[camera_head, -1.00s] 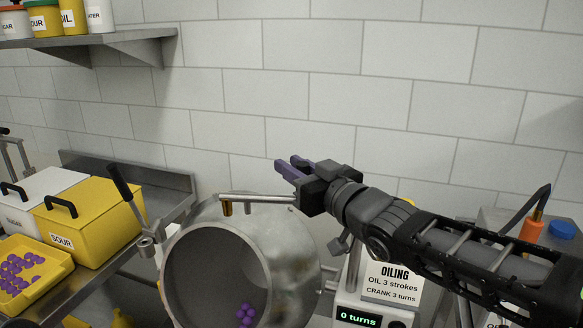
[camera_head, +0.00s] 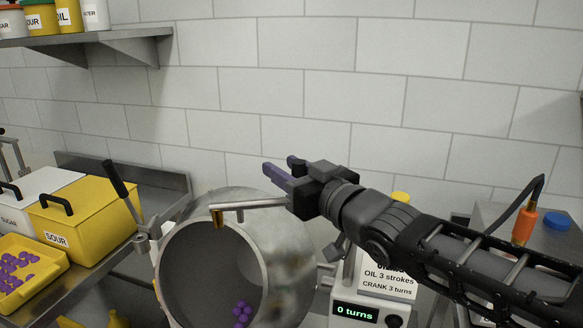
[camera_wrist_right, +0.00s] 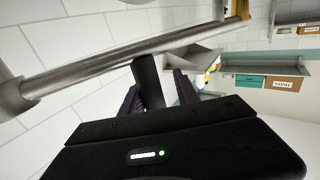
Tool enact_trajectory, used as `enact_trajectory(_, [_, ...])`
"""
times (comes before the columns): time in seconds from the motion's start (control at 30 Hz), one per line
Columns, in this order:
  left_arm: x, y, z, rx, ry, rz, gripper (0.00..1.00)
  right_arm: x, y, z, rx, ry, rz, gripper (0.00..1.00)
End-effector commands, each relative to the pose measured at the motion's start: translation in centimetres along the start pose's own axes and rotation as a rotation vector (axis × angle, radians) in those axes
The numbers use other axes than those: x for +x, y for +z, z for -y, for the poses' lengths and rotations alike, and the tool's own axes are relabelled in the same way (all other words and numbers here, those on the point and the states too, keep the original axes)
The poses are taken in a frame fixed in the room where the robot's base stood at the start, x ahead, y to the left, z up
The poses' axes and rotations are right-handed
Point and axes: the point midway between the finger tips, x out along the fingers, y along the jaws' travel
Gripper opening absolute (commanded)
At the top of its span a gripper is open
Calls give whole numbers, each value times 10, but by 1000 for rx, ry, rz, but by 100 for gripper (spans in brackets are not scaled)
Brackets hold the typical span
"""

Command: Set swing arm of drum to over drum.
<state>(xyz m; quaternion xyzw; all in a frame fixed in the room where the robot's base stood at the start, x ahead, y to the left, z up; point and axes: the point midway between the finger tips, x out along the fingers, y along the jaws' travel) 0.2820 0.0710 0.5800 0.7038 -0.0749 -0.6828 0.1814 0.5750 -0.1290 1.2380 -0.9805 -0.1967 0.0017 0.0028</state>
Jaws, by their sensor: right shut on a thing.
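The metal drum (camera_head: 290,240) lies tilted with its round mouth facing me, and purple gummies (camera_head: 242,313) sit inside. The swing arm (camera_head: 250,205) is a thin metal tube with a brass tip (camera_head: 217,216), which appears at the upper rim of the drum's mouth in the head view. In the right wrist view the tube (camera_wrist_right: 110,67) crosses diagonally, with its brass tip at the upper right. My right gripper (camera_head: 281,169) is at the tube's right part, shut on the dark handle post (camera_wrist_right: 148,82) below the tube. My left gripper is not in view.
A lever with a black handle (camera_head: 118,182) stands left of the drum. A yellow sour box (camera_head: 90,215) and a yellow gummy tray (camera_head: 45,262) are on the left counter. A turn-counter box (camera_head: 368,312) and oiling sign (camera_head: 388,278) are at the right. A shelf (camera_head: 90,42) hangs at upper left.

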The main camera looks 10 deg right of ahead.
Motion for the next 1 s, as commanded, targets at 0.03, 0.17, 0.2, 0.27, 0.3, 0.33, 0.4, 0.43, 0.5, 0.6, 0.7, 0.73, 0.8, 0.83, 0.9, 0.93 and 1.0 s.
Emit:
enact_trajectory(0.03, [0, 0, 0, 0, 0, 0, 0, 1, 2, 9, -3, -16, 4, 29])
enact_trajectory(0.17, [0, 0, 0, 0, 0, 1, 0, 1, 1, 8, -3, -15, 2, 40])
enact_trajectory(0.2, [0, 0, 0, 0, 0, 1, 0, 1, 1, 8, -3, -15, 1, 43])
enact_trajectory(0.27, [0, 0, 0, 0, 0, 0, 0, 1, 1, 8, -3, -14, 1, 44])
enact_trajectory(0.3, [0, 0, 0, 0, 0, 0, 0, 1, 0, 8, -3, -13, 0, 44])
enact_trajectory(0.33, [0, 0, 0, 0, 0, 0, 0, 1, 0, 7, -3, -13, 0, 44])
enact_trajectory(0.4, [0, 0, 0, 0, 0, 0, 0, 0, 0, 7, -3, -12, -1, 44])
enact_trajectory(0.43, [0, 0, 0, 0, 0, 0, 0, 0, -1, 7, -3, -12, -2, 44])
enact_trajectory(0.5, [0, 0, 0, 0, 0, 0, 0, -2, -2, 6, -4, -11, -3, 44])
enact_trajectory(0.6, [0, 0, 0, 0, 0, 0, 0, -11, -2, 6, -3, -10, -4, 44])
enact_trajectory(0.7, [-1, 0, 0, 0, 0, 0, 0, -24, -2, 6, -2, -11, -3, 44])
enact_trajectory(0.73, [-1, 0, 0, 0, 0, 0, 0, -29, -1, 6, -1, -11, -3, 44])
enact_trajectory(0.8, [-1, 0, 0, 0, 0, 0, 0, -41, -2, 6, -2, -12, -3, 44])
enact_trajectory(0.83, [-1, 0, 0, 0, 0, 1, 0, -46, -1, 5, -1, -11, -2, 44])
enact_trajectory(0.9, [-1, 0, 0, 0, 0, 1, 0, -57, 0, 5, 0, -12, -3, 44])
enact_trajectory(0.93, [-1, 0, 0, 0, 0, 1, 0, -61, 0, 5, 0, -12, -1, 44])
enact_trajectory(1.0, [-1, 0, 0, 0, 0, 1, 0, -69, 1, 5, 0, -11, 0, 44])
